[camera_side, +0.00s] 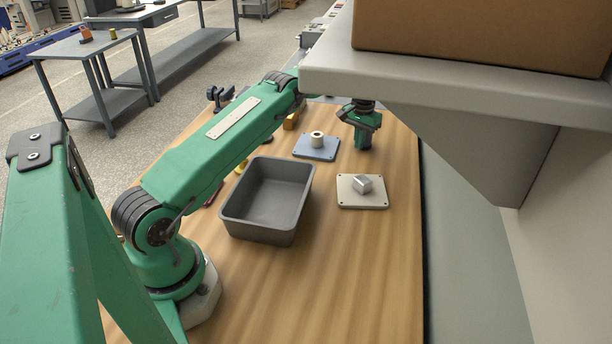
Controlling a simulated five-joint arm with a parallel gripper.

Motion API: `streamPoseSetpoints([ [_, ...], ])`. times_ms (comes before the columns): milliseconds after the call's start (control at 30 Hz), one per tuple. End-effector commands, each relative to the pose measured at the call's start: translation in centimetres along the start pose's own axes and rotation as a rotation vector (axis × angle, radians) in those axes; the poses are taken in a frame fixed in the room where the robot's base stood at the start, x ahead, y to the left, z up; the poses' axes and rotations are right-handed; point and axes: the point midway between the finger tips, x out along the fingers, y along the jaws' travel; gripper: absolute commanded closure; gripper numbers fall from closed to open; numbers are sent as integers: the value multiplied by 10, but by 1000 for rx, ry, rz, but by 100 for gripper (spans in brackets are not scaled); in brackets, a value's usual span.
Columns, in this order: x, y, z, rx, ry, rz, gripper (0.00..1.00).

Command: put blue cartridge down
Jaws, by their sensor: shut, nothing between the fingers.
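No blue cartridge can be made out in this view. My gripper (363,146) is shut and empty, pointing down at the far right part of the wooden table. It appears just right of a blue-grey square plate (303,153), which carries a small cream bobbin-like cylinder (317,138) standing upright. Nearer the camera, a cream square plate (350,200) has a small silver block (362,184) on it. My gripper appears beyond that plate. Its exact height over the table is hard to tell.
An open, empty-looking grey bin (262,237) stands mid-table, left of the cream plate. Small yellow and dark red items lie partly hidden behind it and my arm. A grey shelf (450,82) bearing a brown box (480,30) overhangs at right. The table's front (330,290) is clear.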

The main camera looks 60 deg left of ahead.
Motion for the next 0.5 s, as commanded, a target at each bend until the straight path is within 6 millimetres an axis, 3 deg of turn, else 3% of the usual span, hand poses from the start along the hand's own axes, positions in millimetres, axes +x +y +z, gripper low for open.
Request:
streamPoseSetpoints([
  [500, -1, 0, 9, 0, 1, 0, 100],
])
